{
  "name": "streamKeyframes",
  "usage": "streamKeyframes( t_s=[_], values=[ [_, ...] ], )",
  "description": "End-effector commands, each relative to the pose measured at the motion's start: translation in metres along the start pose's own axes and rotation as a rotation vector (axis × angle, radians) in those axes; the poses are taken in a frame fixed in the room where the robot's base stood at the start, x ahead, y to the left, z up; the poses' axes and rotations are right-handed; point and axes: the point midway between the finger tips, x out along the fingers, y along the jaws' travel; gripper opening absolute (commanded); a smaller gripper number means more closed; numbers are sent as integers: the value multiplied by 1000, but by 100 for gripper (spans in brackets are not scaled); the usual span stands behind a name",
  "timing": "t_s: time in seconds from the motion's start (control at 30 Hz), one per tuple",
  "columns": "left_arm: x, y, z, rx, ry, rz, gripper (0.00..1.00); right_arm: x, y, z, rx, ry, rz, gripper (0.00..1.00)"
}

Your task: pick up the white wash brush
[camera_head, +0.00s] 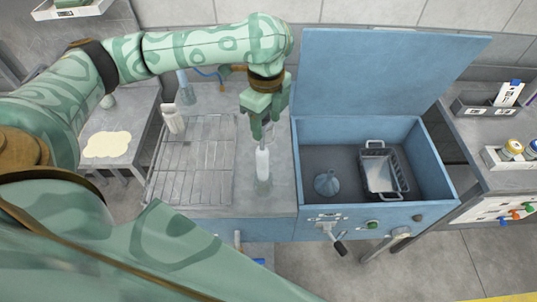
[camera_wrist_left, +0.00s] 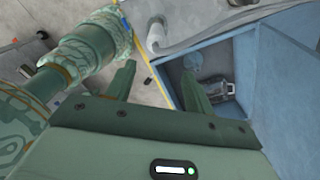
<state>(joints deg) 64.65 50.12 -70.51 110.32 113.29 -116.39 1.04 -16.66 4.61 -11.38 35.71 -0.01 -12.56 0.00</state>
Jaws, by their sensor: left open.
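A slender white upright thing, which I take for the white wash brush (camera_head: 262,164), is on the grey counter (camera_head: 213,196) just left of the blue tub. Its lower end looks pale and see-through, and its bristles cannot be made out. My left gripper (camera_head: 267,128) points down right above its top end, fingers apart and empty; whether they touch it I cannot tell. In the left wrist view the open fingers (camera_wrist_left: 160,88) show with nothing clearly between them. My right gripper is not in view.
The blue tub (camera_head: 436,161) stands open, its lid (camera_head: 390,72) raised behind; it holds a funnel (camera_head: 327,183) and a metal basket (camera_head: 380,172). A wire rack (camera_head: 190,165) and a white bottle (camera_head: 172,119) are on the counter's left. A side shelf with containers is at right.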

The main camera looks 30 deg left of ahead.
Motion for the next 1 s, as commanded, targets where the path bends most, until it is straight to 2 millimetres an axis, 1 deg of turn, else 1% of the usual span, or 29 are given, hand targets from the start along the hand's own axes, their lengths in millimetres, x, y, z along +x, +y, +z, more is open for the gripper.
streamKeyframes(
  t_s=[0.03,0.1,0.2,0.3,0.4,0.53,0.7,0.8,0.9,1.0],
  values=[
    [17,1,0,-1,2,7,53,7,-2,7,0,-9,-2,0],
    [36,1,0,0,1,7,53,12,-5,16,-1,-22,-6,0],
    [61,1,0,-1,1,6,53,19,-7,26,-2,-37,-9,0],
    [79,0,0,-1,2,4,53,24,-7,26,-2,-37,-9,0],
    [89,0,0,-1,1,3,53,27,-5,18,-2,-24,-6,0],
    [97,1,1,-2,1,2,53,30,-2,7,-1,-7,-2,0],
    [126,7,9,-2,1,5,53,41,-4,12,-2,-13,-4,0],
    [139,6,8,-1,1,3,53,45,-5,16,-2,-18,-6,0],
    [144,6,9,1,-1,1,53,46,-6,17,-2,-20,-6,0],
    [144,6,9,1,-1,-1,53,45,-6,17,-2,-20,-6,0]
  ],
)
